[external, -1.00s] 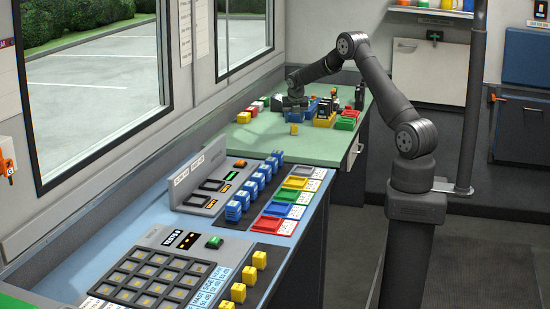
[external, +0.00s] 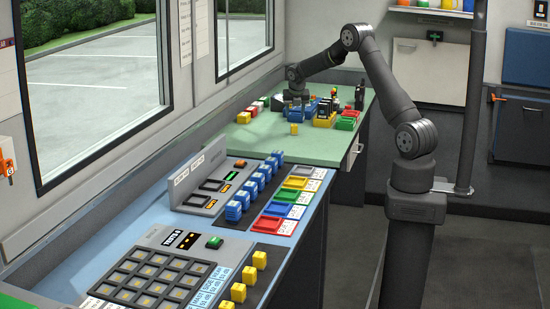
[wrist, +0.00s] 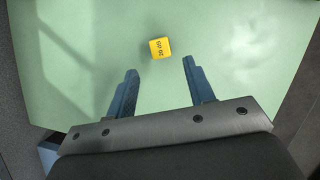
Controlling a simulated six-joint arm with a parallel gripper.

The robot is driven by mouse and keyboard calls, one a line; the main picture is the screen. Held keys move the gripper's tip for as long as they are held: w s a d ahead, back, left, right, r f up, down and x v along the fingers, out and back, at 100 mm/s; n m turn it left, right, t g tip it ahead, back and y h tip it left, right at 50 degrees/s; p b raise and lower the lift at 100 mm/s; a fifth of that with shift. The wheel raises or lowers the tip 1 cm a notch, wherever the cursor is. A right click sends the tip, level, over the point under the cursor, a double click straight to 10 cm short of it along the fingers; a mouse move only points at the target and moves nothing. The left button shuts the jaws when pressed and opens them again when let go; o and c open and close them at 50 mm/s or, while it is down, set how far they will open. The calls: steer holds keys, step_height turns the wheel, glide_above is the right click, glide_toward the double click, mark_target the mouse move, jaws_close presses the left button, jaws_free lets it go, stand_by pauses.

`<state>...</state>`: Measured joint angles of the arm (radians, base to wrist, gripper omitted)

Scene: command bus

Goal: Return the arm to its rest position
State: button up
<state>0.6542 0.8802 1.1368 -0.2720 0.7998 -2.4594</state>
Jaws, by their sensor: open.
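My gripper (wrist: 157,82) is open and empty in the wrist view, its two blue fingers spread apart over the green tabletop (wrist: 90,60). A yellow block (wrist: 160,48) with dark lettering lies on the tabletop just beyond the fingertips, touching neither finger. In the external view my gripper (external: 296,105) hangs from my arm over the far green table (external: 250,145). The fingers are too small to make out well in the external view.
Several coloured blocks and trays crowd the table right of the gripper, including a blue tray (external: 312,107) and a green tray (external: 346,124). Red, white and yellow blocks (external: 254,109) lie left. A console (external: 130,215) with keys and blue blocks stands in front. Windows line the left wall.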

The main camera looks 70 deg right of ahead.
mark_target(294, 127)
steer(key=x, duration=0.9)
steer(key=shift+s+f, duration=0.1)
steer(key=r, duration=0.5)
steer(key=shift+s+d+r, duration=0.1)
steer(key=shift+s, duration=0.25)
steer(key=s+d+r, duration=0.3)
steer(key=s+r, duration=0.3)
steer(key=s, duration=0.4)
steer(key=w+a+m, duration=0.1)
steer(key=w+a, duration=0.6)
steer(key=a, duration=0.5)
steer(key=w+a, duration=0.7)
steer(key=a, duration=0.4)
steer(key=w+a+m+g, duration=0.1)
steer(key=w+a, duration=0.1)
steer(key=a, duration=2.5)
steer(key=shift+w+a+f, duration=0.25)
steer(key=shift+f, duration=0.15)
steer(key=shift+o, duration=0.4)
